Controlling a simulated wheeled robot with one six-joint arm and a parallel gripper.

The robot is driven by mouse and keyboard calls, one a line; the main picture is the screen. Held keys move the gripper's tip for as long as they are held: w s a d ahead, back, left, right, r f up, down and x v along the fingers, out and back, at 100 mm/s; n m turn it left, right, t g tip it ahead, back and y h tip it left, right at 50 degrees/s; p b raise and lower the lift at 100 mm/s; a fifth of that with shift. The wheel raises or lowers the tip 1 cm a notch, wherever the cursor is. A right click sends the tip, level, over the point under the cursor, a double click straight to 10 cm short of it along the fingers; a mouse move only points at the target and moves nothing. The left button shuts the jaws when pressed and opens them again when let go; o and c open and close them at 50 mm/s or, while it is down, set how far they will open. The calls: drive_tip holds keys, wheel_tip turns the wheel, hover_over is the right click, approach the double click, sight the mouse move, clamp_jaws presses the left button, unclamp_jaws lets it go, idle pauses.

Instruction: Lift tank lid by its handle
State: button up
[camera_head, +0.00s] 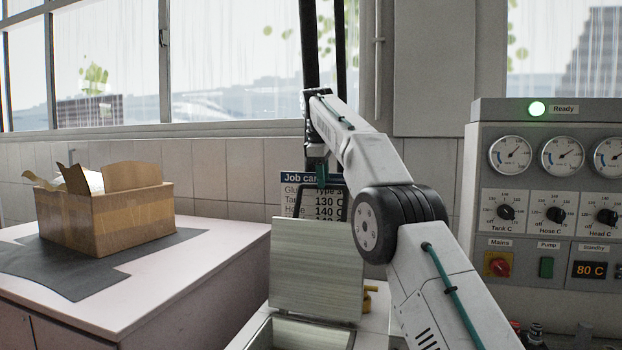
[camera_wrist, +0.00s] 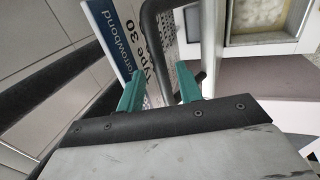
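The tank lid (camera_head: 318,268) is a pale metal panel standing upright, tilted up above the tank opening (camera_head: 300,335). Its black bar handle (camera_head: 297,208) rises from the lid's top edge; a black bent bar, apparently this handle, shows in the wrist view (camera_wrist: 150,30). My gripper (camera_head: 322,176) points down at the top of the handle. In the wrist view its two teal fingers (camera_wrist: 158,80) are apart, with a clear gap between them. The bar runs by the fingertips, and I see no finger pressed on it. Whether the bar lies fully between the fingers is unclear.
A job card (camera_head: 293,178) is behind the handle. A cardboard box (camera_head: 105,218) stands on a dark mat (camera_head: 70,270) on the left counter. A grey control panel (camera_head: 545,150) with gauges and knobs stands at right. A yellow part (camera_head: 370,297) is beside the lid.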

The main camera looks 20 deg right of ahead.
drive_tip(key=s+a, duration=0.7)
drive_tip(key=s, duration=0.3)
drive_tip(key=shift+s+r, duration=0.15)
drive_tip(key=shift+r, duration=0.3)
idle(0.4)
